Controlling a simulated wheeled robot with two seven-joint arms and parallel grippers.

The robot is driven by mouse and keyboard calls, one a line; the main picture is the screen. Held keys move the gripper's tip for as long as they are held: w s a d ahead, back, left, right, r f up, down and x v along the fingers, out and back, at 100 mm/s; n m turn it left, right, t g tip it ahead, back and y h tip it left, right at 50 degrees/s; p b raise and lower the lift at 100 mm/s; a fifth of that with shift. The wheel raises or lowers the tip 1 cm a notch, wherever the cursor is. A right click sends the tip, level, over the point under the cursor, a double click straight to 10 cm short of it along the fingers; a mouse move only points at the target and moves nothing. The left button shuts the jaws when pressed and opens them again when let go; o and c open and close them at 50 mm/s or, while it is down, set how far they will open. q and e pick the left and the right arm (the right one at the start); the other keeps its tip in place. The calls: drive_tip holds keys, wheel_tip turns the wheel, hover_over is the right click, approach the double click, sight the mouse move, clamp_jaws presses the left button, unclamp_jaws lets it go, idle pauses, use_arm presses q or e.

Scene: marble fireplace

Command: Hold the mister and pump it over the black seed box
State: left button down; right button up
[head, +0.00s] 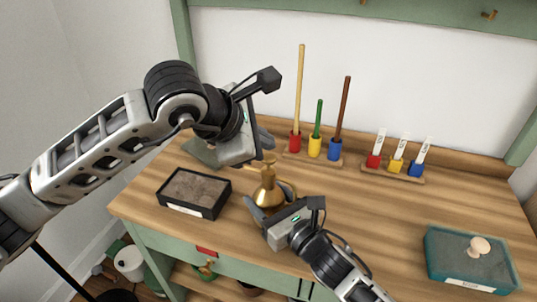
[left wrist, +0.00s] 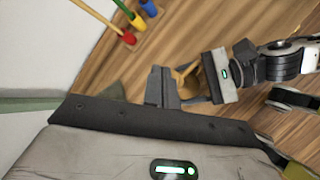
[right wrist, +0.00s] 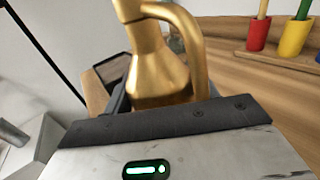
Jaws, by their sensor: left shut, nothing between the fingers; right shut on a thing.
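The brass mister (head: 266,193) stands upright just right of the black seed box. My right gripper (head: 262,213) is shut on its body from the front right. In the right wrist view the mister (right wrist: 158,70) fills the middle, with its curved handle on the right. My left gripper (head: 267,146) is shut and empty, close above and beside the mister's top; I cannot tell if it touches. The left wrist view shows its closed fingers (left wrist: 162,87) beside the mister (left wrist: 187,78). The black seed box (head: 222,202) lies on the wooden tabletop, filled with brown soil.
Behind stand red, yellow and blue cups (head: 315,147) with tall sticks, and a rack (head: 392,174) of small labelled pots. The tabletop (head: 385,215) between is clear. A grey-green flat piece (head: 203,152) lies behind the seed box.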

use_arm(q)
drive_tip(key=shift+f, duration=0.15)
use_arm(e)
drive_tip(key=shift+f, duration=0.1)
use_arm(q)
drive_tip(key=shift+f, duration=0.3)
drive_tip(key=shift+f, duration=0.9)
idle(1.0)
drive_tip(key=shift+r, duration=1.35)
drive_tip(key=shift+r, duration=2.5)
use_arm(e)
drive_tip(key=o, duration=1.3)
drive_tip(key=shift+c, duration=0.2)
